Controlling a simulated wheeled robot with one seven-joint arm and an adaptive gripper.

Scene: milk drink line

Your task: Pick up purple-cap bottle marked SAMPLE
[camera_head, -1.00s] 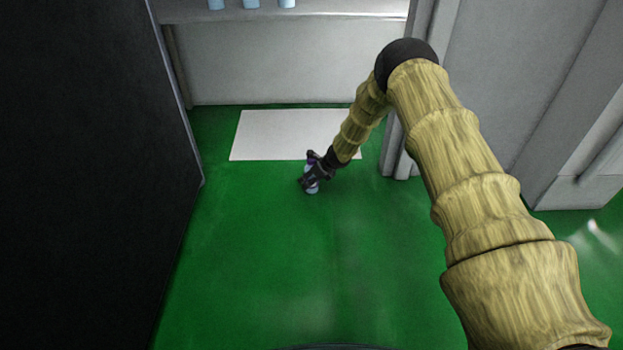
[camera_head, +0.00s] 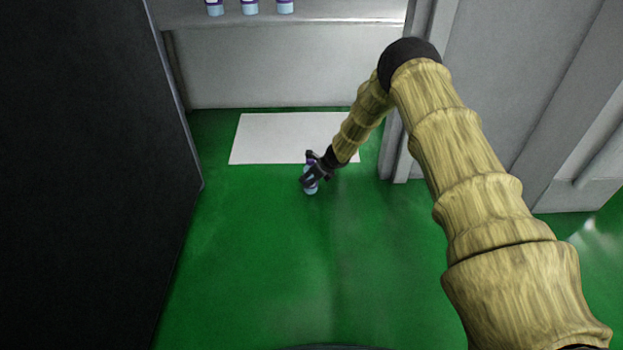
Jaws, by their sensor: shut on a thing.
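My gripper (camera_head: 311,175) is in the middle of the head view, at the end of my arm. It is shut on a small pale blue bottle (camera_head: 311,189) with a bit of purple showing at its top. The fingers cover much of the bottle, and no marking can be read. The bottle looks roughly upright against the green floor; whether it is clear of the floor I cannot tell for sure.
Several similar bottles (camera_head: 249,8) stand on a grey shelf (camera_head: 330,15) at the back. A white rectangle (camera_head: 270,140) lies on the green floor (camera_head: 260,260). A dark panel (camera_head: 80,180) bounds the left; grey cabinets (camera_head: 510,100) stand at right. The floor in front is open.

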